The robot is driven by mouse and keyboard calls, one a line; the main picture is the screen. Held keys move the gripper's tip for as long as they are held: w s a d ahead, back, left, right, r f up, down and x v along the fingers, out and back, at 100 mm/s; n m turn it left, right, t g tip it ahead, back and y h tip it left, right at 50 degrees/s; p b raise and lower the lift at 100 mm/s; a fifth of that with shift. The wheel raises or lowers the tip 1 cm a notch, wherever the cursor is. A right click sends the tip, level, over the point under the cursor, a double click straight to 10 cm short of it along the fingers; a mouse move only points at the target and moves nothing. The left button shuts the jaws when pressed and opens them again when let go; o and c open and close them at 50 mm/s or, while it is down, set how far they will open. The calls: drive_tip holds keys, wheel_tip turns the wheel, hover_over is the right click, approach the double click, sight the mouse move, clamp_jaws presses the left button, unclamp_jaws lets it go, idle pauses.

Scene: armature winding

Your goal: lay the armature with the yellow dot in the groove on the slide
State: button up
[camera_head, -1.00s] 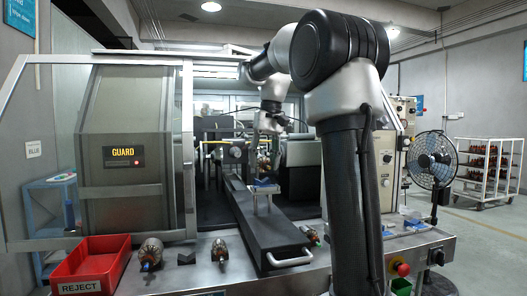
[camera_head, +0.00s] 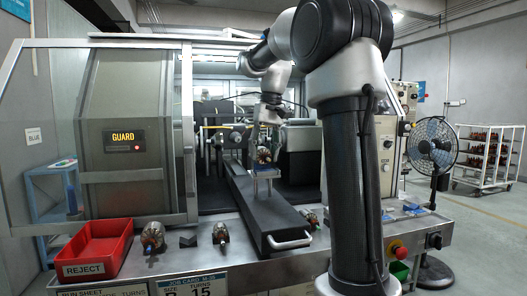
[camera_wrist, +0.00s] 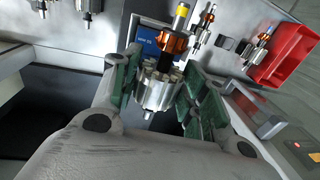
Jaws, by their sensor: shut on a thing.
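My gripper (camera_wrist: 152,88) is shut on an armature, its green pads on either side of the silver core (camera_wrist: 157,92). The held armature has a copper winding (camera_wrist: 174,46) and a yellow mark (camera_wrist: 181,12) at its far shaft end. The groove is hidden. A blue plate (camera_wrist: 146,46) shows partly behind the armature in the wrist view.
A red REJECT bin (camera_head: 86,269) stands at the front left. Loose armatures (camera_head: 153,238) and (camera_head: 221,235) lie beside a small dark block (camera_head: 188,241); another (camera_head: 310,221) lies right of the slide. The guard (camera_head: 124,140) stands left. The slide has a metal handle (camera_head: 290,241).

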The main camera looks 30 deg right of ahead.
drive_tip(key=shift+f, duration=0.2)
drive_tip(key=o, duration=1.3)
wheel_tip(320, 180, up, 12)
drive_tip(key=d, duration=0.1)
drive_tip(key=shift+s+d, duration=0.25)
drive_tip(key=shift+d, duration=0.1)
drive_tip(key=shift+f, duration=0.1)
